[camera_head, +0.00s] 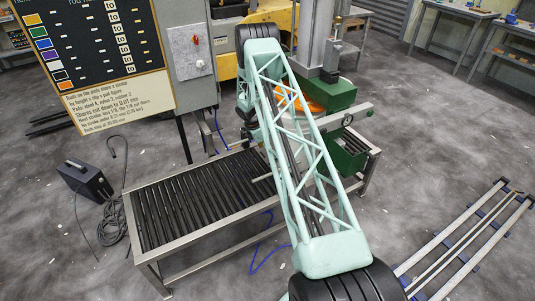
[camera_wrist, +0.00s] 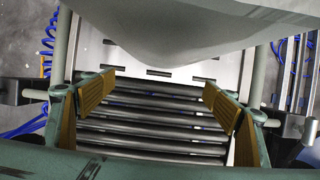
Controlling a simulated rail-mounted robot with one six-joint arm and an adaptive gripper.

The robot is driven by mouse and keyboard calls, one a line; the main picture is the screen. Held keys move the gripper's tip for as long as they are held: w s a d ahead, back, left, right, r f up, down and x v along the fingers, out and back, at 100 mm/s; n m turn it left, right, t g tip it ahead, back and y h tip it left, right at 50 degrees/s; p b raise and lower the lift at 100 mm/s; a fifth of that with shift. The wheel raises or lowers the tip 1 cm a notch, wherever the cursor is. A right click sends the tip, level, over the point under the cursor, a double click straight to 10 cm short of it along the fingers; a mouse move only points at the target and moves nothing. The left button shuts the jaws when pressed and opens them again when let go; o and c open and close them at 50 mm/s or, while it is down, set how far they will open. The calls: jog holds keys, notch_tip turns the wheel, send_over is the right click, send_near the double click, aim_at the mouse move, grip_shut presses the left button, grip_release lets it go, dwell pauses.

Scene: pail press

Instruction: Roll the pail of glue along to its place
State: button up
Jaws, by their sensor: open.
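My gripper (camera_wrist: 160,98) is open in the wrist view, its two yellow-padded fingers spread wide with bare dark rollers between them. A large smooth grey-white rounded shape (camera_wrist: 180,30) fills the top of that view; I cannot tell whether it is the pail or part of my arm. In the head view my pale green lattice arm crosses the roller conveyor (camera_head: 190,200) and hides much of its right part. An orange rounded thing (camera_head: 312,95) shows behind the arm by the green press (camera_head: 337,94). No pail of glue can be made out for certain.
The conveyor's left rollers are bare. A chart board (camera_head: 95,60) and a grey switch box (camera_head: 187,45) stand behind it. A black case (camera_head: 85,180) with cables lies on the floor at left. Floor rails (camera_head: 470,240) run at lower right.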

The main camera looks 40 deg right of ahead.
jog(key=s+d, duration=0.1)
jog(key=d, duration=0.5)
jog(key=shift+s, duration=0.35)
dwell(2.1)
jog(key=shift+a+r, duration=0.1)
jog(key=shift+r, duration=0.05)
jog(key=w+a+r+p, duration=0.1)
jog(key=a+r, duration=0.3)
jog(key=shift+w+a+r+p, duration=0.2)
jog(key=shift+a+r+p, duration=0.15)
jog(key=shift+a+r, duration=0.05)
dwell(0.6)
dwell(0.6)
